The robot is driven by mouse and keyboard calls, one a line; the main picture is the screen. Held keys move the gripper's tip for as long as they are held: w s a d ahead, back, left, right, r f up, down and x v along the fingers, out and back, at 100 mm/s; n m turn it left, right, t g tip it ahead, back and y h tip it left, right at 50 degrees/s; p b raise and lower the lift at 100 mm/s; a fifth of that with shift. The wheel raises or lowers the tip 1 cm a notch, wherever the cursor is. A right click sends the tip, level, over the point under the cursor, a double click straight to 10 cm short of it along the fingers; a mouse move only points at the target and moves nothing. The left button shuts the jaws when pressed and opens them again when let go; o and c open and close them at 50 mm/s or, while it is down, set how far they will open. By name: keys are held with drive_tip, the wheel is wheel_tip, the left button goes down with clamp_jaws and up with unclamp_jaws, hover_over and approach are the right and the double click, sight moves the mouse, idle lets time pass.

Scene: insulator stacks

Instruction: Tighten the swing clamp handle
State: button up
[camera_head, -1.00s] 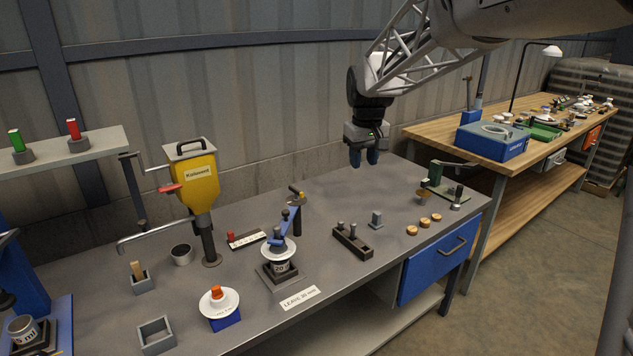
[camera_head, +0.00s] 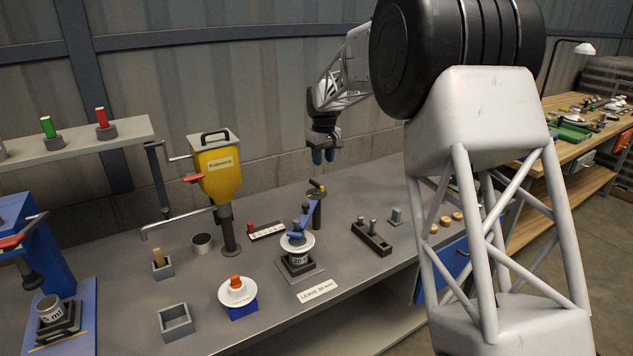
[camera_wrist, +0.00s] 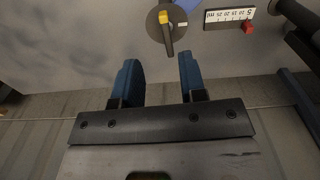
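The swing clamp has a blue arm (camera_head: 307,213) reaching over a stack with a white disc (camera_head: 297,244) on a dark base. Its upright post (camera_head: 316,212) carries a short dark handle with a yellow end (camera_head: 317,186). In the wrist view the handle (camera_wrist: 168,38) shows from above, its yellow tip near the round post top. My gripper (camera_head: 323,156) hangs above and slightly behind the post, apart from it. In the wrist view its two blue fingers (camera_wrist: 158,62) are spread with nothing between them, and the handle lies beyond the fingertips.
A yellow dispenser (camera_head: 217,171) stands left of the clamp. A marked strip with a red slider (camera_head: 266,231) lies between them. A dark block with pegs (camera_head: 371,238) is to the right. An orange-topped white disc (camera_head: 237,291) sits at front left. My arm hides the bench's right part.

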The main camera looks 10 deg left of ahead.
sight(317, 183)
drive_tip(key=shift+w+a+f, duration=0.4)
drive_tip(key=shift+a+f, duration=0.1)
drive_tip(key=shift+a, duration=0.15)
drive_tip(key=shift+w+a+f, duration=0.35)
drive_tip(key=shift+a+f, duration=0.1)
drive_tip(key=shift+a, duration=0.2)
drive_tip(key=shift+f, duration=0.1)
drive_tip(key=shift+f, duration=3.75)
clamp_jaws()
